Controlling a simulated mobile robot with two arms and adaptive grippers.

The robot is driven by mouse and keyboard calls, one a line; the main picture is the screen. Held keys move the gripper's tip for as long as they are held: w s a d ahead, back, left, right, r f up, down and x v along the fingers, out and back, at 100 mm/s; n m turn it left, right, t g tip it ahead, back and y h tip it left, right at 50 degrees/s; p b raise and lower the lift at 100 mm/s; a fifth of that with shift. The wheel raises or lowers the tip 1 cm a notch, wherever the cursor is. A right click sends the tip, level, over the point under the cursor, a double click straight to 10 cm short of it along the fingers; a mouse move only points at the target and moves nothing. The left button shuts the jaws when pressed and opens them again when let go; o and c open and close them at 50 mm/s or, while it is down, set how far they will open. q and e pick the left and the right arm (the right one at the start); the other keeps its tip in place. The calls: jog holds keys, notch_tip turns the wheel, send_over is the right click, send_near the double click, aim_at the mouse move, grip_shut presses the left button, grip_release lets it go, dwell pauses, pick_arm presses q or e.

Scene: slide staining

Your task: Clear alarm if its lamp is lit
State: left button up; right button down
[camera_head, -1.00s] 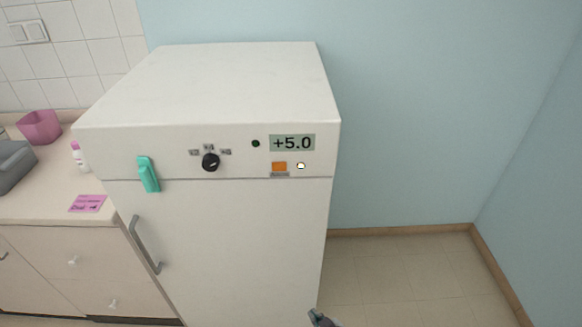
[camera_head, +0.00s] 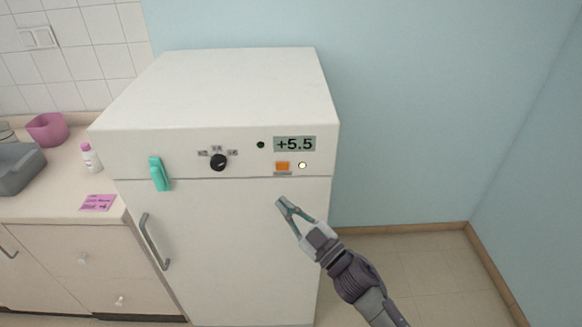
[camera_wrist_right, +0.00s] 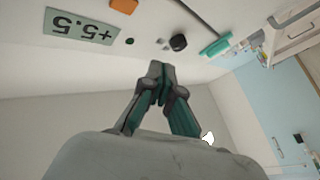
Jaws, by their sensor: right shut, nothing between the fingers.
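A white cabinet (camera_head: 235,240) has a control strip along its upper front. On the strip are a display (camera_head: 294,144) reading +5.5, an orange button (camera_head: 282,166) with a small label under it, and a small round white lamp (camera_head: 302,165) that looks bright. A dark green round lamp (camera_head: 261,145) looks unlit. My right gripper (camera_head: 281,202) is shut and empty, in front of the door just below the orange button and apart from it. In the right wrist view the shut fingers (camera_wrist_right: 160,75) show, with the display (camera_wrist_right: 80,26) and orange button (camera_wrist_right: 124,5) upside down. My left gripper is out of view.
A black knob (camera_head: 218,162) and a teal clip-like piece (camera_head: 159,173) are on the cabinet front, with a door handle (camera_head: 153,242) below. Floor right is clear.

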aim_at(282, 167)
jog(key=shift+s+r, duration=0.2)
jog(key=shift+r, duration=0.45)
jog(key=shift+w+b, duration=1.8)
jog(key=shift+w, duration=2.65)
jog(key=shift+w, duration=0.15)
jog(key=shift+w, duration=0.25)
